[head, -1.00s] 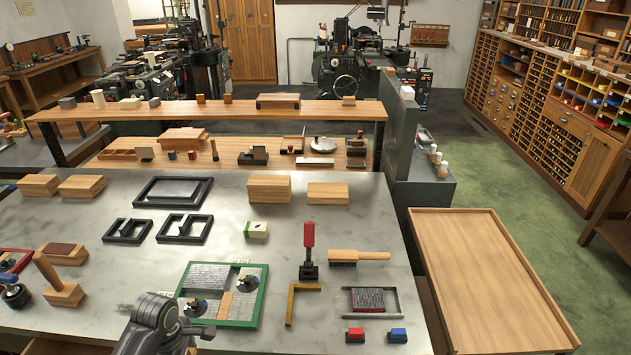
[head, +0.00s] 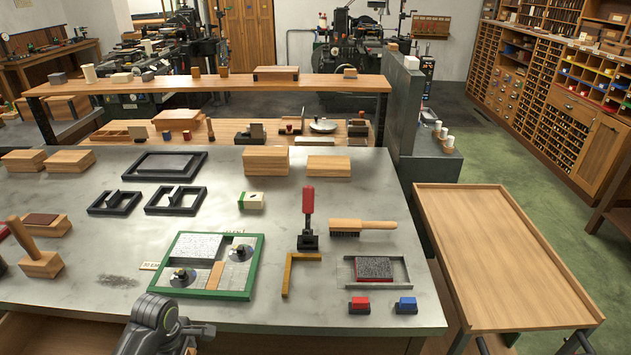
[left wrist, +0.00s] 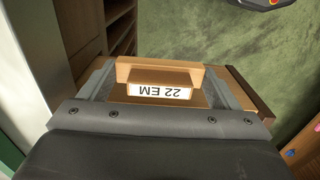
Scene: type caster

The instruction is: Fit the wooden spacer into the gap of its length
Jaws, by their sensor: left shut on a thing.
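The wooden spacer (left wrist: 160,76) is a light wood bar with a raised block carrying a white "22 EM" label, upside down in the left wrist view. My left gripper (left wrist: 160,88) is shut on it, with one grey finger at each side. In the head view, my left arm is at the bottom edge; its fingers and the spacer cannot be made out. The green frame (head: 257,267) lies flat on the table, right of and beyond my arm.
Black frames (head: 175,200) lie behind. A wooden tray (head: 510,255) stands right of the table.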

